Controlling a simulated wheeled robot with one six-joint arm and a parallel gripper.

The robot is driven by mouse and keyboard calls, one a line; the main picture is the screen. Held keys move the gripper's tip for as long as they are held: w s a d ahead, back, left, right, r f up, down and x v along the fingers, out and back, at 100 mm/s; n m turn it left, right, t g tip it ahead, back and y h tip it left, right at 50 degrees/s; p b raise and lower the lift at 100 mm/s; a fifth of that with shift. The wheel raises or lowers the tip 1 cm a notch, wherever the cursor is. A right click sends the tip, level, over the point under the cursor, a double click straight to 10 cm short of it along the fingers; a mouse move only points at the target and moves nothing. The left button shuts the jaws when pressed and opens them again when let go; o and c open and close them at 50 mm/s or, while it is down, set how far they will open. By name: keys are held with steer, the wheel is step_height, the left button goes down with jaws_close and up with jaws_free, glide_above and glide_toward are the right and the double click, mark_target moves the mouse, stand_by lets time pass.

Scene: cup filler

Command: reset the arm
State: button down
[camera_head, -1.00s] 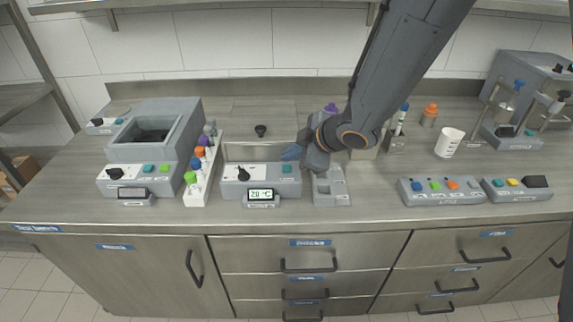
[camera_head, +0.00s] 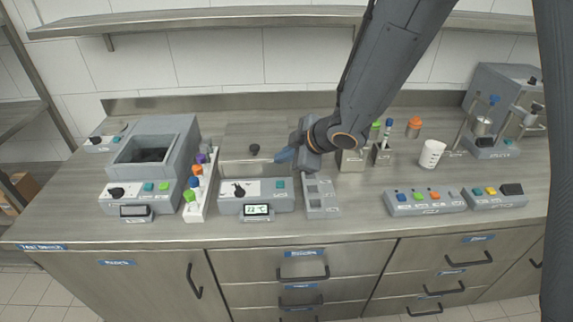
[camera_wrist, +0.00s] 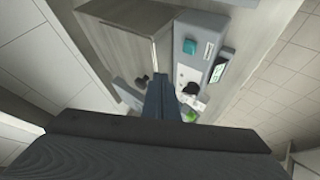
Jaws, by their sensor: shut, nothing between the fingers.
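My gripper (camera_head: 279,157) is shut with nothing between its fingers. In the head view it hangs over the counter, above the right end of a grey device with a knob, a teal button and a small display (camera_head: 256,210). My arm comes down to it from the upper right. In the wrist view the closed dark fingers (camera_wrist: 168,98) point toward the same device (camera_wrist: 190,75), with its knob and teal button. Contact with it cannot be told.
Left stand a grey open-topped box (camera_head: 148,150) and a white rack (camera_head: 200,205) of coloured-cap tubes. Right are a white cup (camera_head: 432,154), an orange-capped bottle (camera_head: 414,128), button panels (camera_head: 425,202) and a grey machine (camera_head: 502,100). A shelf (camera_head: 220,22) runs above.

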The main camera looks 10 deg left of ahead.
steer(key=d+f+m+t+h+b, duration=0.1)
steer(key=d+m+h+b, duration=0.3)
steer(key=d+m, duration=1)
steer(key=s+d+f+m+g+h, duration=0.1)
steer(key=s+d+m+g, duration=0.1)
steer(key=s+d, duration=0.5)
steer(key=s+d+f+m+g+h+b, duration=0.1)
steer(key=s+d+m, duration=0.3)
steer(key=s+d, duration=0.4)
steer(key=shift+s+d+f+g+h, duration=0.15)
steer(key=shift+d+f+g+h, duration=0.25)
steer(key=shift+d+g+h, duration=0.65)
